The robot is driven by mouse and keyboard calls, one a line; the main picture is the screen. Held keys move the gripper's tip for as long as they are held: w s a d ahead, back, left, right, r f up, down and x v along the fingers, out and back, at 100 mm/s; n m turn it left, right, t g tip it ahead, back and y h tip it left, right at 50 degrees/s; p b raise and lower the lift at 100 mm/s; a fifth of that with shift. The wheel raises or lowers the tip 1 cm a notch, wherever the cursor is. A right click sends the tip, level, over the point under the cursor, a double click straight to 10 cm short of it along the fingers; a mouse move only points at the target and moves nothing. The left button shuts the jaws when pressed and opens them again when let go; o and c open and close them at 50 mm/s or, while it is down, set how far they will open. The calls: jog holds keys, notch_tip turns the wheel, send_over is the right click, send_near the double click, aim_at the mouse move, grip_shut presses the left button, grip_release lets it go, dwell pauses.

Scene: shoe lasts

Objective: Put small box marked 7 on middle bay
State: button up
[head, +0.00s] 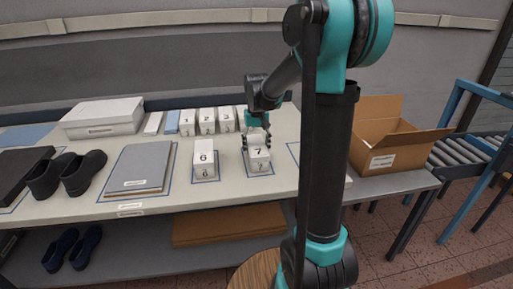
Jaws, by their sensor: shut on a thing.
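The small white box marked 7 (259,160) is at the right part of the table, over a blue-outlined bay (262,174). My gripper (257,143) is above it with its fingers around the box's upper part, shut on it. I cannot tell whether the box's base touches the table. A white box marked 6 (204,158) stands in the outlined bay to its left. Another outlined bay (293,152) shows to the right, partly hidden by my arm.
Several numbered white boxes (207,121) stand in a row at the back. A grey folder-like stack (141,167), dark shoes (83,174) and a large white box (102,118) lie to the left. An open cardboard box (388,135) stands at right beside a roller conveyor (470,150).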

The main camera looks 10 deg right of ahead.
aim_at(257, 145)
jog(key=o, duration=1.3)
jog(key=shift+f, duration=0.1)
notch_tip(257, 145, up, 12)
jog(key=shift+r, duration=0.15)
jog(key=shift+o, duration=0.2)
